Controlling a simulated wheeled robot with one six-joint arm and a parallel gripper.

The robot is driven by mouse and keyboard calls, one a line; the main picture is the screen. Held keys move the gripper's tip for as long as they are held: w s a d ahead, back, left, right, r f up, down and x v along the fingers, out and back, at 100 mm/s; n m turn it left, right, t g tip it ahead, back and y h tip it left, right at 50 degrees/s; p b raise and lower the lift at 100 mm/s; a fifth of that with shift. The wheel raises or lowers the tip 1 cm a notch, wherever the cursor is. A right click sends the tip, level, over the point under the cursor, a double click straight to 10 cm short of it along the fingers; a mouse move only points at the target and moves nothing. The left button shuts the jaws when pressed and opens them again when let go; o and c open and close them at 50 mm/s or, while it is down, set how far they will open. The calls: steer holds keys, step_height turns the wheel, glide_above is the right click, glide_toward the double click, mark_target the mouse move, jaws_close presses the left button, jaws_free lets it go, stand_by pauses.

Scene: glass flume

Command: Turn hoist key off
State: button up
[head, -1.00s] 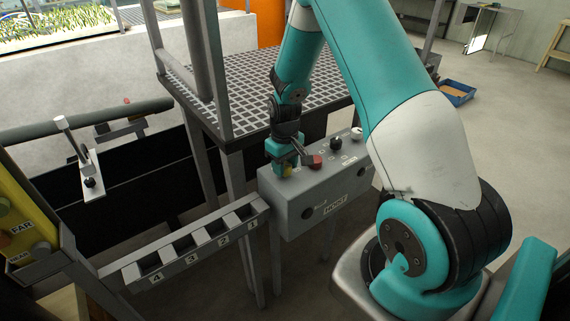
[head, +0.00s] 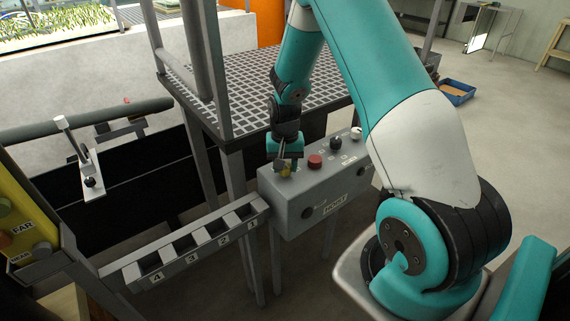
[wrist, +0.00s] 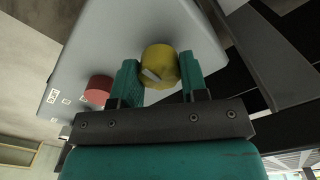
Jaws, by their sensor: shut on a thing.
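The grey control box labelled HOIST (head: 318,215) stands in front of the grated platform. A round yellow knob (wrist: 160,66) with a pale bar across its face is on the box's top; I take it as the hoist key. In the head view the yellow knob (head: 285,171) is mostly hidden by my gripper. My gripper (head: 284,165) points down onto it. In the wrist view my gripper (wrist: 160,80) has one finger on each side of the knob, shut on it. Which mark the knob points to cannot be read.
A red button (head: 314,162) sits close beside the knob, also in the wrist view (wrist: 98,90). A black knob (head: 336,143) and a white one (head: 356,133) are further along. A slotted rack (head: 190,250) numbered 1 to 4 lies left. The platform (head: 265,85) rises behind.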

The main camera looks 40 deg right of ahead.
stand_by(0.5)
steer(key=o, duration=0.9)
steer(key=shift+r, duration=0.1)
step_height(320, 180, up, 17)
steer(key=b, duration=0.1)
steer(key=shift+r, duration=0.15)
steer(key=s+a+r+n+y, duration=0.1)
steer(key=s+a+r+n, duration=0.15)
steer(key=a, duration=0.45)
steer(key=s+a+r+n, duration=0.2)
steer(key=s+a+n, duration=0.2)
steer(key=a, duration=0.3)
steer(key=s+a+r+n+y, duration=0.2)
steer(key=s+a+n, duration=0.6)
steer(key=s+a, duration=0.5)
steer(key=s+y, duration=0.1)
steer(key=s, duration=0.2)
steer(key=shift+s, duration=0.2)
